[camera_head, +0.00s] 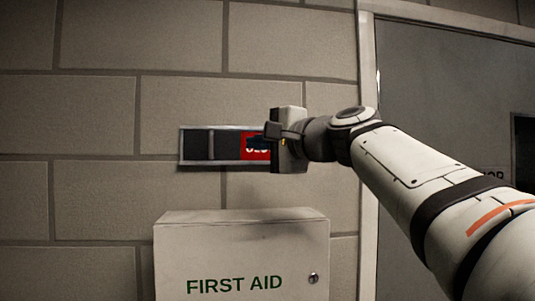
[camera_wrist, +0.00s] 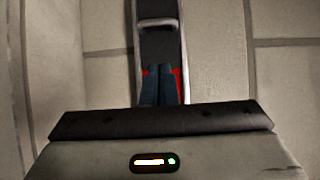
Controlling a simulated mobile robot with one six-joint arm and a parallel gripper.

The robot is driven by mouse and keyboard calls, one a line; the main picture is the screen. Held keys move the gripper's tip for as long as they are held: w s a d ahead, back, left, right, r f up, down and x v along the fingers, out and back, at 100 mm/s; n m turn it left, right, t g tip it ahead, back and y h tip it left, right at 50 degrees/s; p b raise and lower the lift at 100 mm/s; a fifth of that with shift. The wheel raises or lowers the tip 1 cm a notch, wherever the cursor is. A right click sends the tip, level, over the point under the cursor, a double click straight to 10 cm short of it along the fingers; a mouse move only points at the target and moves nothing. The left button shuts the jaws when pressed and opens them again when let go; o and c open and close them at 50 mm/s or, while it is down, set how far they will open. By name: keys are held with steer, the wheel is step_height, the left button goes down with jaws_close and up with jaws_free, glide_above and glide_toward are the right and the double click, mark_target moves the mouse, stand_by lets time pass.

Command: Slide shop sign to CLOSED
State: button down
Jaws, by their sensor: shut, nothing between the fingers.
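The shop sign (camera_head: 196,146) is a long dark panel in a pale metal frame on the block wall. A pale upright bar crosses it left of the middle, and the same bar shows in the wrist view (camera_wrist: 157,22). A red section (camera_head: 257,154) with white letters shows at the right part. Its word is partly hidden by my gripper. My gripper (camera_head: 257,141) is in front of this red section, right of the bar. In the wrist view its dark fingers (camera_wrist: 159,80) are together and empty, with red on both sides. I cannot tell whether the tips touch the sign.
A white first aid box (camera_head: 240,250) is mounted just below the sign, with a lock at its right. A grey door (camera_head: 440,80) with a pale frame (camera_head: 367,120) stands to the right, behind my arm. The wall left of the sign is clear.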

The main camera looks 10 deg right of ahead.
steer(key=b+v, duration=0.1)
steer(key=v, duration=0.3)
steer(key=shift+s+d, duration=0.2)
steer(key=shift+s, duration=0.1)
